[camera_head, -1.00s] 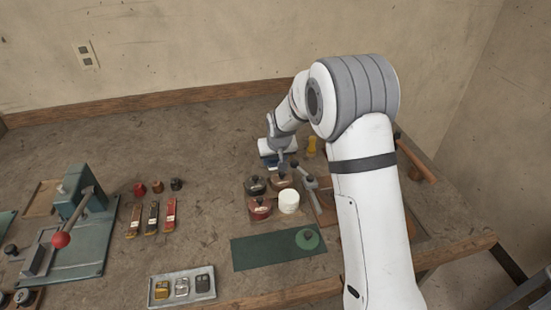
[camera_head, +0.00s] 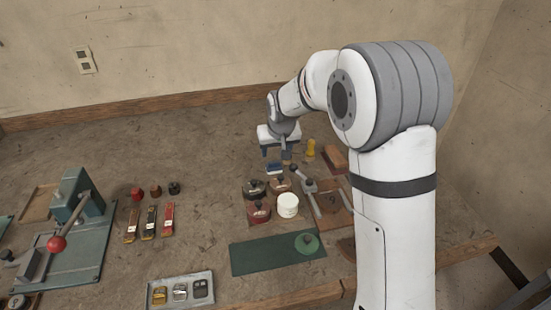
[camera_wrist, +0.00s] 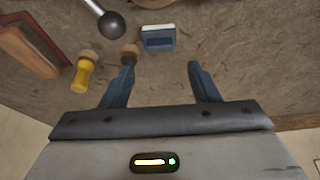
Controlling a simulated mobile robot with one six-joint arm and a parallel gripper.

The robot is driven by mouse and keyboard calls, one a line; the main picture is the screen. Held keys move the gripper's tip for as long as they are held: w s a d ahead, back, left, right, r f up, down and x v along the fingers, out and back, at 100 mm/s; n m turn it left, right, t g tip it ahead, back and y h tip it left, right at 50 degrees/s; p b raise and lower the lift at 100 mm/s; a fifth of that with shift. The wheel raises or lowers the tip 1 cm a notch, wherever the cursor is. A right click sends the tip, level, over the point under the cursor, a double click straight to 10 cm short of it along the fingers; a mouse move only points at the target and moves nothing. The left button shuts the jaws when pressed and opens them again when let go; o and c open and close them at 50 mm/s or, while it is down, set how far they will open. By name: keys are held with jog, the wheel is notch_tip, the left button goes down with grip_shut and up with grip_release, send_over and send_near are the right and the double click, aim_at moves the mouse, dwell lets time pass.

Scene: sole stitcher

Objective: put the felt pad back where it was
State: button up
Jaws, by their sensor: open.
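A small blue block with a whitish layer along one side, which looks like the felt pad (camera_wrist: 158,39), lies on the bench in the wrist view. It also shows in the head view (camera_head: 275,169), just below my gripper (camera_head: 277,154). In the wrist view my gripper (camera_wrist: 162,69) is open, with bare bench between its two blue fingers. The block is beyond the fingertips, apart from them, and nothing is held.
A yellow-handled tool (camera_wrist: 82,75) and a dark-tipped wooden-topped piece (camera_wrist: 129,55) stand close to the left finger. Lidded pots (camera_head: 255,188) and a white jar (camera_head: 288,205) stand in front of the block.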

jog(key=shift+v, duration=1.65)
jog(key=s+d+r+m, duration=0.1)
jog(key=s+d, duration=0.5)
jog(key=s, duration=0.4)
jog(key=s+d+r+m+g, duration=0.1)
jog(key=s+d, duration=0.5)
jog(key=s, duration=0.4)
jog(key=s+d+r+m+h, duration=0.1)
jog(key=s+d+r, duration=0.1)
jog(key=s+d, duration=0.4)
jog(key=s, duration=0.5)
jog(key=shift+g, duration=0.4)
